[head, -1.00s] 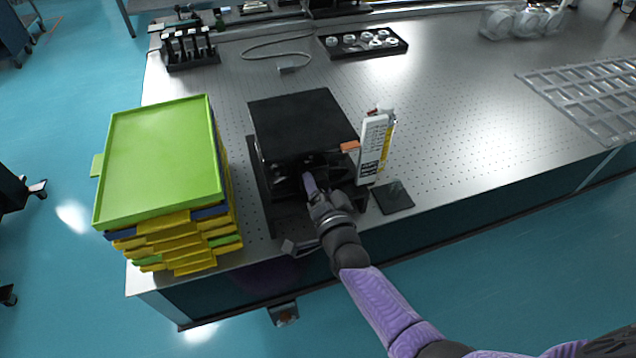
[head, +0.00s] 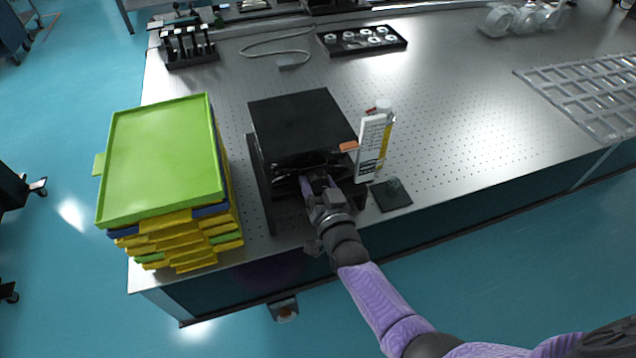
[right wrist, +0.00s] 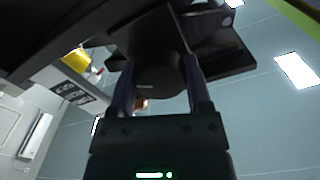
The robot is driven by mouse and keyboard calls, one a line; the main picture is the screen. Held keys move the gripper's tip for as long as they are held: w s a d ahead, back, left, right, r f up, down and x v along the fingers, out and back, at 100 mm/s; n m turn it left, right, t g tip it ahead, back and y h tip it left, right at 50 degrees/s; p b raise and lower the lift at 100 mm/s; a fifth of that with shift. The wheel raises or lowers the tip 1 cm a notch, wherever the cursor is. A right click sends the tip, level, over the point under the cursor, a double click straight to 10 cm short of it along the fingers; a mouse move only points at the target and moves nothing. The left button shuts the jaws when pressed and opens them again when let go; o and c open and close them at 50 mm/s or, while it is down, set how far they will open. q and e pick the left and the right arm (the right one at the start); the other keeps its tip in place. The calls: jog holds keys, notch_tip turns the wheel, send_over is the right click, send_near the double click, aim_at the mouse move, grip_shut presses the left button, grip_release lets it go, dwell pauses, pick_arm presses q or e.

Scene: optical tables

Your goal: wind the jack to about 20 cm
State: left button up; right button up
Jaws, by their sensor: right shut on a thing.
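The black lab jack (head: 303,122) stands on the perforated optical table near its front edge, its flat top plate raised above the base. My right gripper (head: 318,182) reaches in at the front of the jack, below the top plate. In the right wrist view the two fingers of my right gripper (right wrist: 158,95) are shut on a dark round knob (right wrist: 160,68) of the jack. A white upright scale (head: 371,148) with an orange pointer (head: 348,146) stands at the jack's right side; its marks are too small to read. My left gripper is out of view.
A stack of trays with a green one (head: 160,160) on top stands close left of the jack. A small black plate (head: 391,195) lies right of it. A black tray of round parts (head: 362,40) and a cable (head: 275,45) lie behind. The table's right middle is clear.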

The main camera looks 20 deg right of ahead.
jog(key=shift+f, duration=0.1)
dwell(0.3)
jog(key=o, duration=1.3)
jog(key=s+p, duration=0.2)
jog(key=s, duration=0.8)
jog(key=shift+d+p, duration=0.15)
jog(key=shift+p, duration=0.2)
